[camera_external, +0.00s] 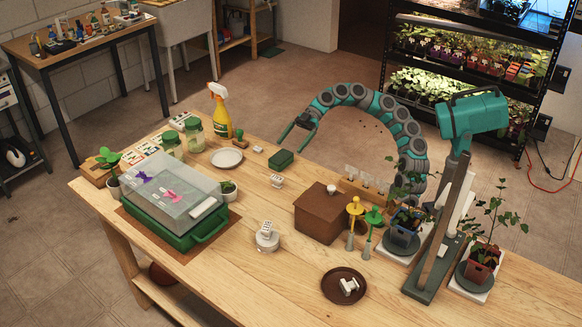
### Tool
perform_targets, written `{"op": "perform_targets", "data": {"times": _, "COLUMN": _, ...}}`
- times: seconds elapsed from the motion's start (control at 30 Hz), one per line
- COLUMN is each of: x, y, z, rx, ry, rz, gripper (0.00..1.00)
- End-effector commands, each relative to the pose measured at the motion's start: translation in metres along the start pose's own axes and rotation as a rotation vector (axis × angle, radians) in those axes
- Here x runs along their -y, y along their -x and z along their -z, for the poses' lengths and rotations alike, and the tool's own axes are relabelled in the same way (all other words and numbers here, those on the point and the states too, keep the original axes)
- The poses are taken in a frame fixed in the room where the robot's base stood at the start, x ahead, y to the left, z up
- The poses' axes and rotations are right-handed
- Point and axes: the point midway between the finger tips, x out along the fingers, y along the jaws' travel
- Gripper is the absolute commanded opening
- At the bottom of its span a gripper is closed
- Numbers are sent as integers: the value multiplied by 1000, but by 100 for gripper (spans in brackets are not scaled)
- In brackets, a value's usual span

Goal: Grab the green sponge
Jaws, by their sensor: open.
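A small dark green block (281,159), which looks like the green sponge, lies on the wooden table near its far edge, right of the white plate. My gripper (296,143) hangs at the end of my arched arm, its fingers apart and pointing down to the left. In the picture it is just above the block. Its exact height over the table is hard to tell. Nothing shows between the fingers.
A yellow spray bottle (220,115) and white plate (226,158) stand left of the block. A brown box (318,216) sits in front, with potted plants to its right. A clear-lidded green tray (160,226) fills the table's left part. Bare wood lies mid-table.

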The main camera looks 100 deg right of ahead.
Motion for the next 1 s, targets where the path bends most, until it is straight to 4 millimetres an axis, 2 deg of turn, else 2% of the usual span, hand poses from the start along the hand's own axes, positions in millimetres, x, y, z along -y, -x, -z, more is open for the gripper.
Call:
{"op": "perform_targets", "data": {"times": 0.43, "x": 2, "y": -40, "z": -2, "rx": 2, "ry": -2, "rz": 2, "gripper": 100}}
{"op": "perform_targets", "data": {"times": 0.7, "x": 5, "y": -76, "z": -2, "rx": 2, "ry": 0, "rz": 2, "gripper": 100}}
{"op": "perform_targets", "data": {"times": 0.93, "x": 4, "y": -78, "z": -2, "rx": 0, "ry": 0, "rz": 0, "gripper": 100}}
{"op": "perform_targets", "data": {"times": 1.0, "x": 4, "y": -78, "z": -2, "rx": 0, "ry": -1, "rz": 0, "gripper": 93}}
